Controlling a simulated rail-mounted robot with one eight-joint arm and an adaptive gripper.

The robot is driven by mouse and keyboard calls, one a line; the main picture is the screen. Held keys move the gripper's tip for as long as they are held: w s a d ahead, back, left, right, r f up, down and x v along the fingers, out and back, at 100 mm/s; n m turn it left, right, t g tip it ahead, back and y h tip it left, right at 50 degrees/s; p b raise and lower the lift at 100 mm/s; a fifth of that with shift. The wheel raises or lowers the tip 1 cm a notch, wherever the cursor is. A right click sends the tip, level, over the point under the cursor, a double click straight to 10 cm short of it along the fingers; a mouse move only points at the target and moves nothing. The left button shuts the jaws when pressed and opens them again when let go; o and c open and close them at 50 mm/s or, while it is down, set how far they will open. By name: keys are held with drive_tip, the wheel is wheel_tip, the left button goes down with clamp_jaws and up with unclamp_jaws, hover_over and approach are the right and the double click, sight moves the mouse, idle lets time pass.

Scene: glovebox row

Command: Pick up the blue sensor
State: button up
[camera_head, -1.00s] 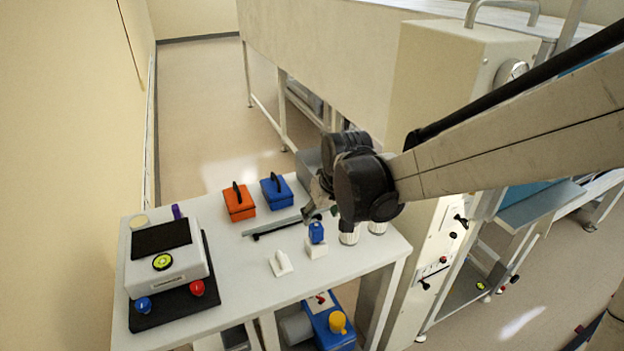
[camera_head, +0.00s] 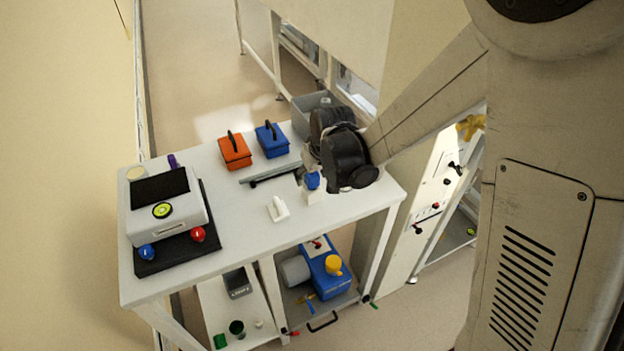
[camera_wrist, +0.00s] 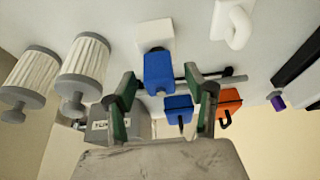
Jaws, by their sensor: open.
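The blue sensor (camera_head: 312,181) is a small blue block on a white stand (camera_head: 314,197) near the right end of the white table. In the wrist view the blue sensor (camera_wrist: 158,72) shows ahead, between the lines of the two green-padded fingers, with the white stand (camera_wrist: 155,35) beyond it. My gripper (camera_wrist: 162,90) is open and nothing is held in it. In the head view my wrist hides most of the fingers, close beside the sensor. I cannot tell whether a finger touches it.
Two ribbed white cylinders (camera_wrist: 82,66) stand beside the sensor. A white hook-shaped piece (camera_head: 278,209), a dark bar (camera_head: 275,174), an orange case (camera_head: 235,153) and a blue case (camera_head: 271,140) are nearby. A boxy device (camera_head: 165,208) stands left. The front middle of the table is clear.

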drive_tip(key=shift+w+f, duration=0.1)
drive_tip(key=shift+f, duration=0.2)
clamp_jaws()
drive_tip(key=shift+r, duration=0.1)
